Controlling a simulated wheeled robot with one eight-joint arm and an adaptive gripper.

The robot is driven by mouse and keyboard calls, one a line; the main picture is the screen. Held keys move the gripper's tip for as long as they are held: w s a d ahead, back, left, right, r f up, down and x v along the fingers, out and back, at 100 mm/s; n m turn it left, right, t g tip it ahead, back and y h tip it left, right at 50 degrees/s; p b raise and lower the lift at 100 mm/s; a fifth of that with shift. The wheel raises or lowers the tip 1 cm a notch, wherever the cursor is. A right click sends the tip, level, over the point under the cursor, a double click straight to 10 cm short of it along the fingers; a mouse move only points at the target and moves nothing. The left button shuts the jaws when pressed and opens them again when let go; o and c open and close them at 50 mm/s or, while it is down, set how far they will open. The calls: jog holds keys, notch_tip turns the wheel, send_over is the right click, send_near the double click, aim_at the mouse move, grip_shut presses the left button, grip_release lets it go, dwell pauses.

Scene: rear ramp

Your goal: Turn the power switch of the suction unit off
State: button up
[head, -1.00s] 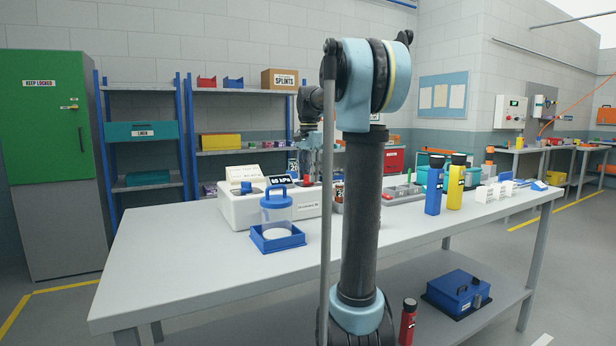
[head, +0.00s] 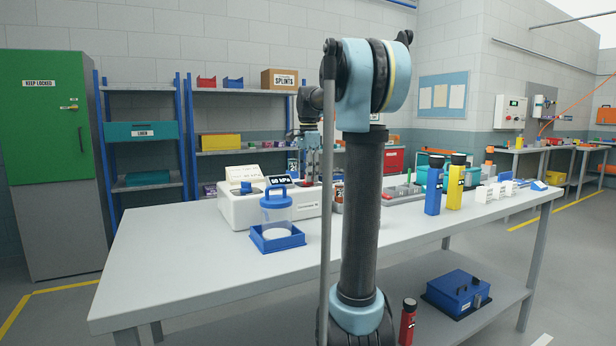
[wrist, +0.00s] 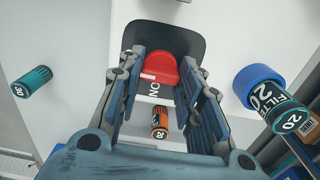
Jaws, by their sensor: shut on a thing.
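The suction unit (head: 235,212) is a white box at the back left of the table, with a clear blue-lidded jar (head: 277,212) in front of it. In the wrist view its power switch (wrist: 158,70) is a red knob on a black plate (wrist: 192,40). A white mark on the knob lies near the "ON" lettering (wrist: 154,89). My gripper (wrist: 163,68) has its fingers on both sides of the red knob, shut on it.
A teal cylinder (wrist: 32,81) is on the left. Blue (head: 434,185) and yellow (head: 455,182) bottles stand further right. The table's front left (head: 190,270) is clear.

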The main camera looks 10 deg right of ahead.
jog(key=shift+w+a, duration=0.1)
jog(key=shift+a, duration=0.05)
jog(key=o, duration=1.1)
jog(key=shift+c, duration=0.2)
jog(key=shift+r, duration=0.3)
notch_tip(320, 180, up, 11)
jog(key=shift+r, duration=0.15)
